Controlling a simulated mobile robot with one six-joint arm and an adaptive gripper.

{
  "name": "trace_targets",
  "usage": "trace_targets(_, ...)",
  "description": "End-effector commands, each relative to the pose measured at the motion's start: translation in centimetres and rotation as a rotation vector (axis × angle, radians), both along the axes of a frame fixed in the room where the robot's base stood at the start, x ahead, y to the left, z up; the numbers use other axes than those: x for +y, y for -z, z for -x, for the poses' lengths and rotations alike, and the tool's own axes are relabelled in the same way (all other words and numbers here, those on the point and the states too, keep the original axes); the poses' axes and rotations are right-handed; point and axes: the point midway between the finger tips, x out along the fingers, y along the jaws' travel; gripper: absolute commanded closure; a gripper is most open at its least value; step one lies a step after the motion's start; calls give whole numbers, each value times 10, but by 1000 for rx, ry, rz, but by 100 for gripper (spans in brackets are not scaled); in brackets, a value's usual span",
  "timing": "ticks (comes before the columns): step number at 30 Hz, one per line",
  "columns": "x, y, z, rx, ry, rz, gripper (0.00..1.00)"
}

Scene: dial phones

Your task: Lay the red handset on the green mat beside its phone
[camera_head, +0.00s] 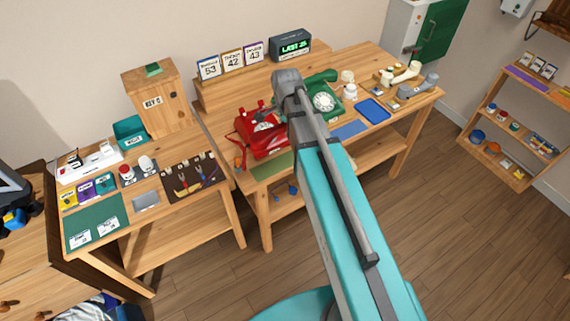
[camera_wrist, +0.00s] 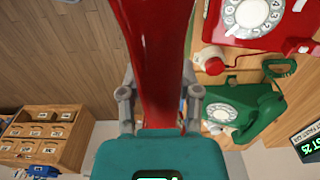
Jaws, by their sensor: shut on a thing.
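The red handset (camera_wrist: 160,60) fills the top middle of the wrist view as a long, very near red bar. My gripper (camera_wrist: 158,92) has a grey finger on each side of it and is shut on it. The red phone (camera_head: 268,142) stands on the long table in the head view; its white dial shows at the top right of the wrist view (camera_wrist: 252,14). The green mat (camera_head: 272,167) lies on the table just in front of the red phone and is bare where it shows. In the head view my arm hides the gripper, and I cannot clearly make out the held handset there.
A green phone (camera_head: 322,101) stands right of my arm, also seen in the wrist view (camera_wrist: 243,112). A blue mat (camera_head: 349,130) and a blue tray (camera_head: 373,110) lie farther right. A clock (camera_head: 291,46) and cards stand behind. A cluttered workbench (camera_head: 142,200) stands left.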

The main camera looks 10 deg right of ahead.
Motion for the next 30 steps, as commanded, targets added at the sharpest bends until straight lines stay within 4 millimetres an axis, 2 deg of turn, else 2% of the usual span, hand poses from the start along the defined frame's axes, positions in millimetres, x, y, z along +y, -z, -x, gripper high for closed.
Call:
trace_targets(1, 2, 13, 16, 0, -1, 0, 100)
trace_targets(6, 9, 37, 53, 0, -1, 0, 100)
trace_targets(13, 16, 59, 90, 0, 0, 0, 100)
trace_targets(18, 18, 63, 100, 0, 1, 0, 100)
trace_targets(30, 17, 63, 98, 0, 2, 0, 100)
